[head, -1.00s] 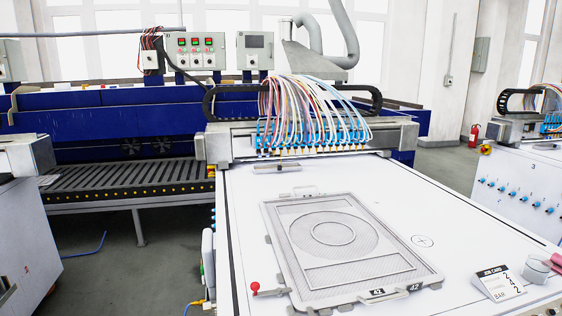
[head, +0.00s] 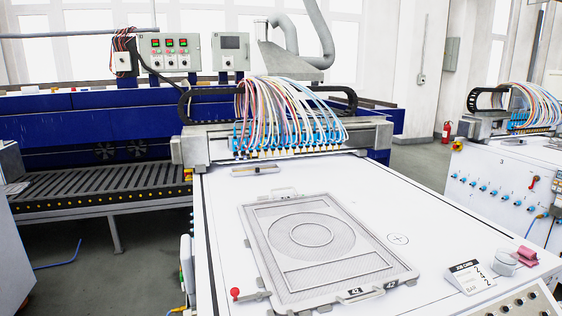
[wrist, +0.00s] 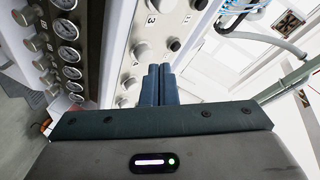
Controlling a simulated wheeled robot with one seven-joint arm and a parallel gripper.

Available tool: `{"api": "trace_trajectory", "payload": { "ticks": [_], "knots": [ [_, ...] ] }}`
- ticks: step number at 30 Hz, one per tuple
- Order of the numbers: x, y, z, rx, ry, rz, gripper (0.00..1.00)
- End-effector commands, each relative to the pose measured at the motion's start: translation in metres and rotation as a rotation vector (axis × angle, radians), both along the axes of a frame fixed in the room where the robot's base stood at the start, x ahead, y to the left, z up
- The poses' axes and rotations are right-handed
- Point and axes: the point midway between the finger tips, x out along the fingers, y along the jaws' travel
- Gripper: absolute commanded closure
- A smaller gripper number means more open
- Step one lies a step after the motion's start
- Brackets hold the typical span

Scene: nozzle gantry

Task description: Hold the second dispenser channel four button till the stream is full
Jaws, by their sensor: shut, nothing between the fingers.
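In the wrist view my gripper (wrist: 158,72) is shut and empty, its two blue fingers side by side. Beyond the fingertips is a pale panel (wrist: 128,45) with round grey knobs and a dark button (wrist: 174,44); the figure 3 shows on it. I cannot tell whether the fingers touch the panel, nor which control is channel four. In the head view a row of blue nozzle valves (head: 290,135) with coloured hoses spans the near table. A second hose-and-nozzle unit (head: 530,110) stands at right. No clear stream shows. My gripper is not in the head view.
Several pressure gauges (wrist: 68,54) line the wrist view's left. In the head view, a framed mesh screen (head: 325,245) lies on the white table (head: 225,190). A job card (head: 470,278) stands near its right edge, above a control panel (head: 525,305). A fire extinguisher (head: 447,131) stands behind.

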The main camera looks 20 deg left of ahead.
Motion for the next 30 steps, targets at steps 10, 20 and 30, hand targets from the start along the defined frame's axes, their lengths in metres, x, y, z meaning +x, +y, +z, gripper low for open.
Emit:
{"api": "trace_trajectory", "payload": {
  "ticks": [10, 20, 30],
  "knots": [
    [-0.002, -0.002, 0.003, 0.000, -0.001, -0.001, 1.00],
    [-0.010, -0.008, 0.023, 0.000, 0.000, -0.002, 1.00],
    [-0.024, -0.019, 0.046, 0.000, 0.000, -0.001, 1.00]
  ]
}}
